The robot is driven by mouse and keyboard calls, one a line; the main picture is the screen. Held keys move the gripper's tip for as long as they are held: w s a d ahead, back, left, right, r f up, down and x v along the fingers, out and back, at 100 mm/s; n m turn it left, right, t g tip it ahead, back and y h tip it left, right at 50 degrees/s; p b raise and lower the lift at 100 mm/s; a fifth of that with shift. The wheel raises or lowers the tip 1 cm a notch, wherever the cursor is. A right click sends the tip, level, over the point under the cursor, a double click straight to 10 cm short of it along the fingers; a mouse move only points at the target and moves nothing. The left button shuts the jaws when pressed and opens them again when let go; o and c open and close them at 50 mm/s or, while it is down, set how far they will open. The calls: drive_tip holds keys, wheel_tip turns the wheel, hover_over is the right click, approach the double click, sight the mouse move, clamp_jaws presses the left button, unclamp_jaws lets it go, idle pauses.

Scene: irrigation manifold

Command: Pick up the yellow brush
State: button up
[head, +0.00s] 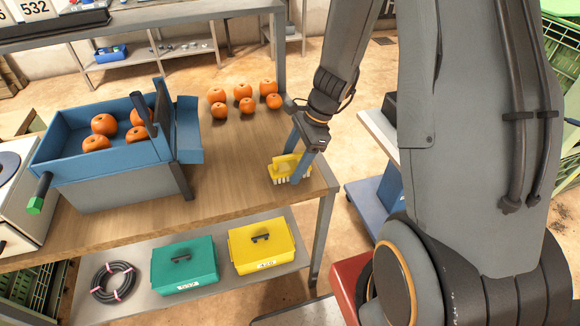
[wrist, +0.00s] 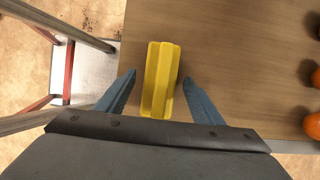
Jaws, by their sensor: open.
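The yellow brush (head: 285,168) with pale bristles stands bristles down on the wooden table, near its right end. My gripper (head: 305,163) is over it, pointing down, with its blue fingers at the brush. In the wrist view the brush (wrist: 160,80) lies between the two open fingers of my gripper (wrist: 158,92), with a gap on each side. The brush's far end reaches past the fingertips. Whether the fingers touch the brush cannot be told, but the wrist view shows them apart from it.
Several oranges (head: 243,91) lie on the wooden table (head: 235,150) behind the brush. A blue bin (head: 100,160) with oranges stands at left. A green box (head: 182,262) and a yellow box (head: 262,245) sit on the lower shelf. The table's right edge is close by.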

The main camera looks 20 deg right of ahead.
sight(291, 155)
drive_tip(key=shift+a+f, duration=0.2)
drive_tip(key=shift+f, duration=0.3)
drive_tip(key=c, duration=1.3)
drive_tip(key=shift+r+b, duration=0.7)
drive_tip(key=shift+r, duration=4.35)
